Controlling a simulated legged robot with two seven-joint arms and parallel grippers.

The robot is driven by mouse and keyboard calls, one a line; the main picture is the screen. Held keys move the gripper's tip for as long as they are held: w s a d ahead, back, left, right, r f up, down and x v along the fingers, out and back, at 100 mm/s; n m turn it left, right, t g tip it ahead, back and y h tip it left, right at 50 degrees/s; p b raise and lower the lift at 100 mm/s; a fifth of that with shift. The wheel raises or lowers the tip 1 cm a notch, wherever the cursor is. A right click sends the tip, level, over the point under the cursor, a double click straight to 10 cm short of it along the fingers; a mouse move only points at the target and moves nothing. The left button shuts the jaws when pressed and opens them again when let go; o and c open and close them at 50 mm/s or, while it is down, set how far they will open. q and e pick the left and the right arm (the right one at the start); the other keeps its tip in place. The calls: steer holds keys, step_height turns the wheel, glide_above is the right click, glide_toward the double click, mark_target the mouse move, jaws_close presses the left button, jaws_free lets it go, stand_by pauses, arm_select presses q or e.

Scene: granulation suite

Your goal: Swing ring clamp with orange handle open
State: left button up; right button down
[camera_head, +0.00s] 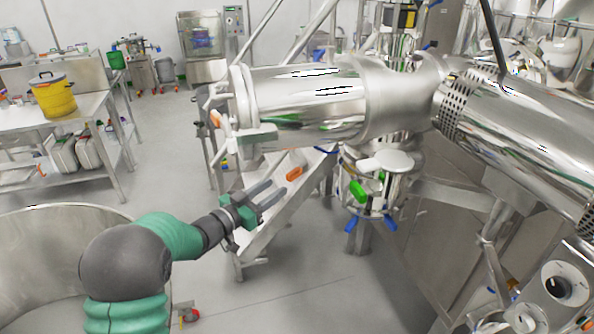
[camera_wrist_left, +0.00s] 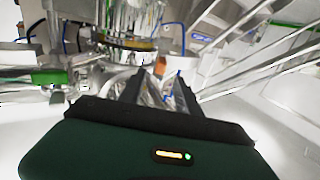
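My left gripper (camera_head: 270,195) reaches in from the lower left, with its two fingers apart and nothing between them. An orange handle (camera_head: 294,173) is just beyond the fingertips, apart from them as far as I can tell. In the left wrist view a small orange piece (camera_wrist_left: 160,66) shows ahead of the spread fingers (camera_wrist_left: 160,88). A second orange piece (camera_head: 216,119) is at the left end of the large steel cylinder (camera_head: 310,105), by its end ring (camera_head: 240,95). I cannot tell which orange piece belongs to the ring clamp. My right gripper is not in view.
A steel vessel with a green handle (camera_head: 358,190) and blue handles stands right of the gripper. Sloping steel rails (camera_head: 275,218) run behind the fingers. A round steel tub (camera_head: 60,215) is at lower left. The floor in the lower middle is clear.

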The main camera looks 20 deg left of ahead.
mark_target(287, 178)
arm_select(q)
steer(key=p+x, duration=0.1)
steer(key=x, duration=0.7)
steer(key=shift+w+a+p, duration=0.1)
steer(key=shift+a+p, duration=0.1)
steer(key=shift+p, duration=0.1)
steer(key=shift+w+d, duration=0.3)
steer(key=shift+w, duration=0.25)
steer(key=shift+w+f, duration=0.1)
steer(key=shift+w, duration=0.05)
steer(key=shift+d, duration=0.1)
jaws_close()
